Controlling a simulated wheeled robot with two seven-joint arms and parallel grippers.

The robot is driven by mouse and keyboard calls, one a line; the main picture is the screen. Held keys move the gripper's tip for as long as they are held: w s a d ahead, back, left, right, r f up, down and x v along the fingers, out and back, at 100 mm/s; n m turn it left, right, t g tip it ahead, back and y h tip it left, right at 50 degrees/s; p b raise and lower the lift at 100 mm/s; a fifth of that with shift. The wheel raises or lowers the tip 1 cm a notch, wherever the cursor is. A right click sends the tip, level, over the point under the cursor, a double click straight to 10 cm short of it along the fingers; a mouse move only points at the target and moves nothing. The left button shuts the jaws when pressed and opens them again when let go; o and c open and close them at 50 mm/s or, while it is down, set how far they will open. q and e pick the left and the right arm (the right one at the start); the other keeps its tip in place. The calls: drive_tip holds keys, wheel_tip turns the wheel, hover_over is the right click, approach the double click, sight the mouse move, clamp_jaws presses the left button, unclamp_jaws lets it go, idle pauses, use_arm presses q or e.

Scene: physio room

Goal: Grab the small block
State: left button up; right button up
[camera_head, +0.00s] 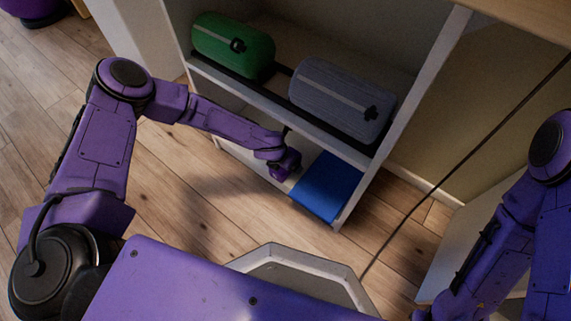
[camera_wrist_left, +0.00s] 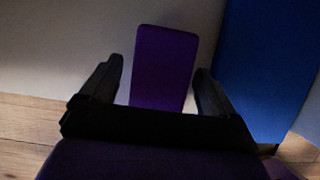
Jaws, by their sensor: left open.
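The small block is a purple block (camera_wrist_left: 165,68) in the left wrist view, standing out against the pale shelf surface. My left gripper (camera_wrist_left: 158,70) is open, with one black finger on each side of the block's lower part. A narrow gap shows on the left; the right finger is very near the block, and I cannot tell if it touches. In the head view my left gripper (camera_head: 284,164) reaches into the lower shelf, and the block cannot be clearly told apart from my purple wrist there. My right arm is at the right edge, its gripper out of frame.
A large blue block (camera_head: 327,186) lies on the bottom shelf just right of my left gripper, also in the left wrist view (camera_wrist_left: 268,65). A green roll (camera_head: 232,45) and a grey-blue roll (camera_head: 340,98) lie on the shelf above. Wooden floor is free in front.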

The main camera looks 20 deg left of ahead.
use_arm(q)
drive_tip(key=shift+f, duration=0.25)
drive_tip(key=shift+c, duration=0.3)
drive_tip(key=c, duration=1)
